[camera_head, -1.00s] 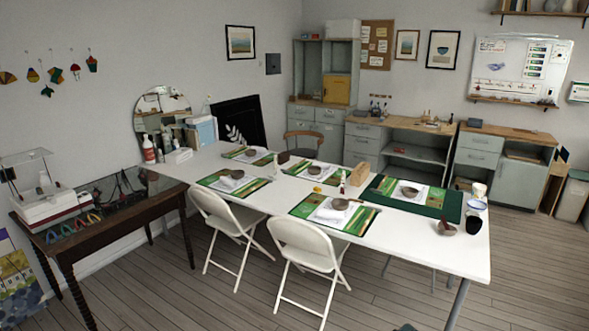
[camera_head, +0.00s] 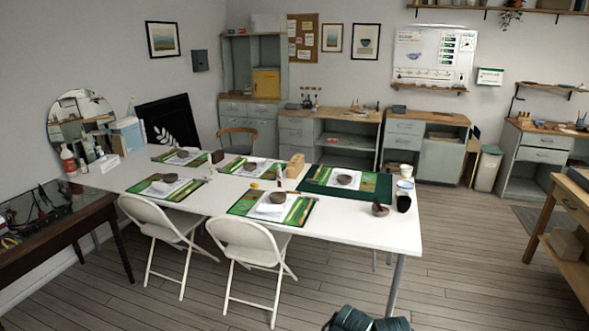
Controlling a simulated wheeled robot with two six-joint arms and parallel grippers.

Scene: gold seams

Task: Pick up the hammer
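I cannot make out a hammer in this view. A long white table (camera_head: 352,231) fills the middle, with green-framed work mats, bowls and small tools too small to tell apart. Neither of my grippers shows in the view.
Two white folding chairs (camera_head: 252,240) stand at the table's near side. A dark wooden table (camera_head: 62,232) is at the left. Grey cabinets (camera_head: 338,141) line the back wall. A wooden bench (camera_head: 566,225) stands at the right. A dark teal object (camera_head: 366,319) is cut off at the bottom. Floor right of the table is clear.

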